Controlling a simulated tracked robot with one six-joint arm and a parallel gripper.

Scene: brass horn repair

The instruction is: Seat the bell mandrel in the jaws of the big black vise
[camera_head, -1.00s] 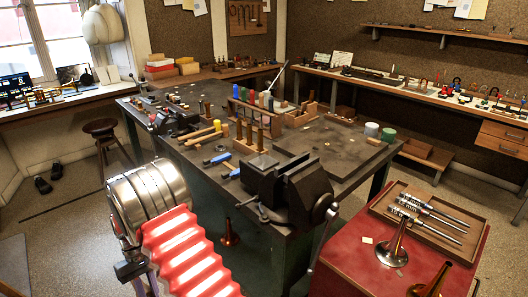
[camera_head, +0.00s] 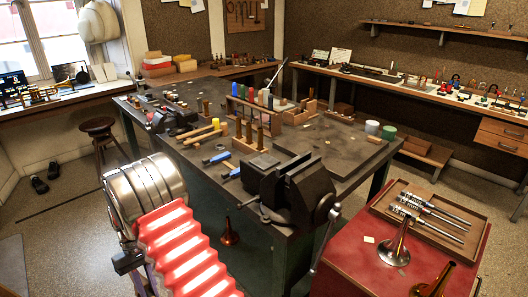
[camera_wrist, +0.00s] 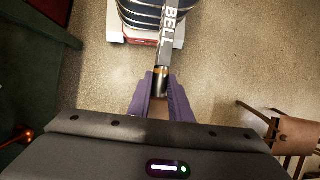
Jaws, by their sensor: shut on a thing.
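The bell mandrel (camera_wrist: 174,45) is a grey bar lettered BELL, with a dark, gold-banded end toward my gripper. My gripper (camera_wrist: 160,88) has purple fingers shut on that end in the wrist view, over bare floor. In the head view my arm hides most of the gripper and the mandrel cannot be made out. The big black vise (camera_head: 290,190) stands at the near corner of the dark workbench, right of my arm. The mandrel is apart from it. I cannot tell how wide the vise's jaws stand open.
The workbench (camera_head: 325,150) carries a wooden rack (camera_head: 248,145), blue-handled tools and a raised board. A red cabinet (camera_head: 350,255) with a tray of tools (camera_head: 440,240) and brass horn parts stands right of the vise. A stool (camera_head: 97,127) stands left; open floor lies there.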

